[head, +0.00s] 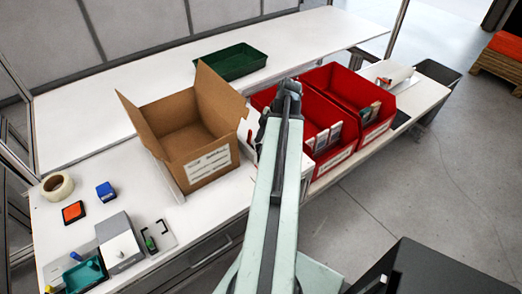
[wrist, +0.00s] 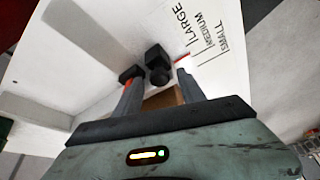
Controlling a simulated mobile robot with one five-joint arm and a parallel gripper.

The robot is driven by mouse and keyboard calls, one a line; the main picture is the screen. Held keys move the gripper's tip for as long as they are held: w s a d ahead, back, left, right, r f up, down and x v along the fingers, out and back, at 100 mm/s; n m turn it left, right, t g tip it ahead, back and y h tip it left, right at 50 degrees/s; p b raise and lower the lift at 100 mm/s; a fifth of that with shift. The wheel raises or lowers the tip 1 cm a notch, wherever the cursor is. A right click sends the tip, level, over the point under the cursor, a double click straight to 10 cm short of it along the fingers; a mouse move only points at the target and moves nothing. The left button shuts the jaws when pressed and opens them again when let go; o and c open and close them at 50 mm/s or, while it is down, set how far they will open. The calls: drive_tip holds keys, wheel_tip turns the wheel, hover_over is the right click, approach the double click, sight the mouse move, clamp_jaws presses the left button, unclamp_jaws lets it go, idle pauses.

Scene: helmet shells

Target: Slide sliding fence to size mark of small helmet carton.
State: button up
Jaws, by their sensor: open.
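In the wrist view a white panel bears the size marks LARGE, MEDIUM and SMALL (wrist: 224,38), each with a thin line. A black knob (wrist: 157,62), probably on the sliding fence, stands between and just beyond my fingertips. My gripper (wrist: 157,80) is open around the knob's near side; I cannot tell whether it touches. A short red line (wrist: 184,57) shows by the lower end of the LARGE mark. In the head view an open brown carton (head: 212,163) stands on the white bench. My arm hides my gripper and most of the fence there.
A green tray (head: 232,62) lies on the back table. A tape roll (head: 57,186), a blue block (head: 105,190), an orange pad (head: 73,211) and a grey box (head: 120,242) occupy the left bench.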

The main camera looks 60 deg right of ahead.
drive_tip(key=shift+f, duration=0.1)
clamp_jaws()
drive_tip(key=shift+w+a, duration=0.1)
drive_tip(key=shift+a, duration=0.05)
idle(1.3)
